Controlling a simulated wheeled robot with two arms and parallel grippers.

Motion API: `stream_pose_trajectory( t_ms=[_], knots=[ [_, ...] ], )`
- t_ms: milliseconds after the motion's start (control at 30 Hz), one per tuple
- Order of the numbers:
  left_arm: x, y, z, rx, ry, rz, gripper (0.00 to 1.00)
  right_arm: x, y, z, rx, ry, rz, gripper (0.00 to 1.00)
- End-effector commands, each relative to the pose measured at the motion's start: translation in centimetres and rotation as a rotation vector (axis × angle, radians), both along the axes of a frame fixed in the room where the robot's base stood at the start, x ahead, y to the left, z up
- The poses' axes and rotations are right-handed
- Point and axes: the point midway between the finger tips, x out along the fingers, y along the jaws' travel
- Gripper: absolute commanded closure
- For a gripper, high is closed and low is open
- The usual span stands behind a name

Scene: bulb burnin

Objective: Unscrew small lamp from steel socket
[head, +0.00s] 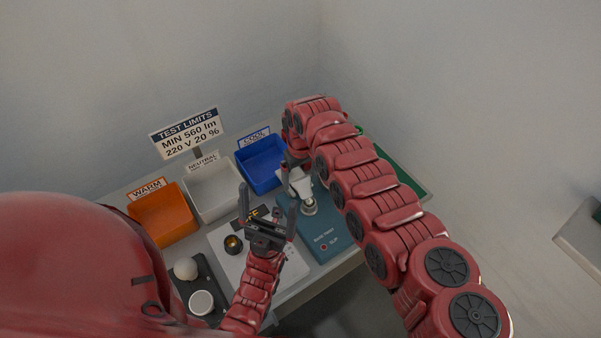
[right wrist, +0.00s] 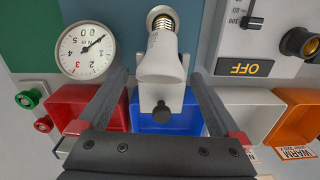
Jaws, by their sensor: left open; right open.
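The small lamp (right wrist: 160,58) has a white body and a silver screw base, which points at the steel socket (right wrist: 160,14) on the blue-teal tester (head: 327,241). Some thread shows outside the socket; how far the base is engaged I cannot tell. In the head view the lamp (head: 300,184) stands tilted above the socket (head: 309,207). My right gripper (right wrist: 158,76) is open, its fingers on either side of the lamp with visible gaps. My arm partly hides it in the head view. My left gripper (head: 267,200) is open and empty, left of the socket.
A dial gauge (right wrist: 86,50) sits beside the socket. Orange (head: 164,216), white (head: 212,190) and blue (head: 262,164) bins stand behind. A brass socket (head: 234,244) is on the pale panel. A dark tray (head: 213,282) with round white lamps is front left.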

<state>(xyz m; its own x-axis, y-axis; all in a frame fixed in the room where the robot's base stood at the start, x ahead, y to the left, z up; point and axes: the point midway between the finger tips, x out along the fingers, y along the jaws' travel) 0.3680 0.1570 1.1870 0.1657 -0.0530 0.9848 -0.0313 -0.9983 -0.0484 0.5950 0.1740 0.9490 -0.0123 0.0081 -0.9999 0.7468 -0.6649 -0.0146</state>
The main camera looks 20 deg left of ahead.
Motion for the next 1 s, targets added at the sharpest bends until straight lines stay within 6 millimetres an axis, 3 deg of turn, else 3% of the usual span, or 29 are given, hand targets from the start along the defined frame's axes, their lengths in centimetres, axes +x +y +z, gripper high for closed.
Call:
stream_pose_trajectory(
  t_ms=[300, 767, 1000],
  knots=[
    [0.00, 0.00, -0.11, 0.000, 0.000, 0.000, 0.00, 0.03, 0.02, -0.16, 0.001, -0.001, 0.000, 0.02],
    [0.00, 0.00, -0.11, 0.000, 0.000, 0.000, 0.00, 0.03, 0.01, -0.16, 0.001, -0.001, 0.000, 0.83],
    [0.00, 0.00, 0.12, 0.000, 0.000, 0.000, 0.00, 0.04, 0.02, 0.15, 0.001, -0.001, 0.000, 0.84]
  ],
)
